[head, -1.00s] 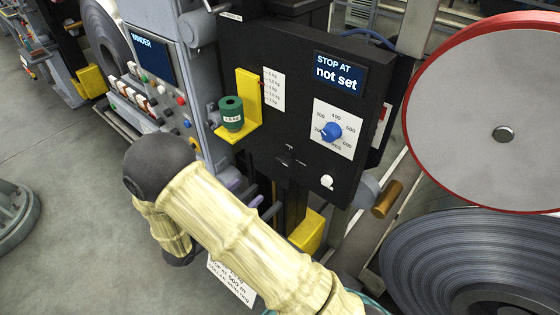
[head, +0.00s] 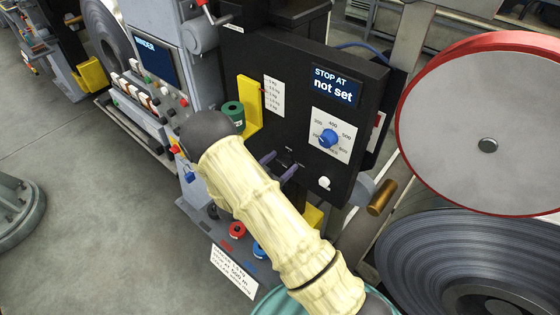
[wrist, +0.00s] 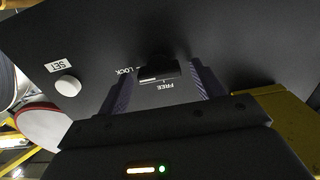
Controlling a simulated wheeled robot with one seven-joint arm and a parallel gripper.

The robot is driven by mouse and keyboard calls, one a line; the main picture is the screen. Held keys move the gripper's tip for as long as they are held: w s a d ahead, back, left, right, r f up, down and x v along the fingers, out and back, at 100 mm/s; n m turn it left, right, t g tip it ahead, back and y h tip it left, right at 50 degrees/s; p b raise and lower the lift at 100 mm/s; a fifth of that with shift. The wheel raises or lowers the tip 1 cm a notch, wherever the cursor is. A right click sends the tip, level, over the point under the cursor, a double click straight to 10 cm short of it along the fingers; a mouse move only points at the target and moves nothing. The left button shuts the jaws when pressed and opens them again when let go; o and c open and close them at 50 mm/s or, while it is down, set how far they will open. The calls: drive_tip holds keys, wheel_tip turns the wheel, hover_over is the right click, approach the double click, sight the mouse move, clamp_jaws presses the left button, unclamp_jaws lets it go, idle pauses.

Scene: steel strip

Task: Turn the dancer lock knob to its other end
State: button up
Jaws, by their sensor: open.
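The dancer lock knob (wrist: 157,66) is a small black knob on the black panel, in the wrist view. The words LOCK and FREE are printed beside it, LOCK to its left and FREE below. I cannot tell for sure which word it points to. My gripper (wrist: 165,90) is open, with one dark ribbed finger on each side of the knob; I cannot tell whether they touch it. In the head view my gripper (head: 278,165) shows as two purplish fingers at the panel's lower part, past my forearm. The knob is hard to make out there.
The panel (head: 365,93) also bears a "STOP AT not set" display (head: 335,85), a blue dial (head: 328,139) and a white SET button (head: 324,183). A green weight (head: 233,112) sits by a yellow bracket (head: 250,108). A large red-rimmed disc (head: 470,120) stands at right.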

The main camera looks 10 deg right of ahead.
drive_tip(key=shift+c, duration=0.5)
drive_tip(key=c, duration=0.9)
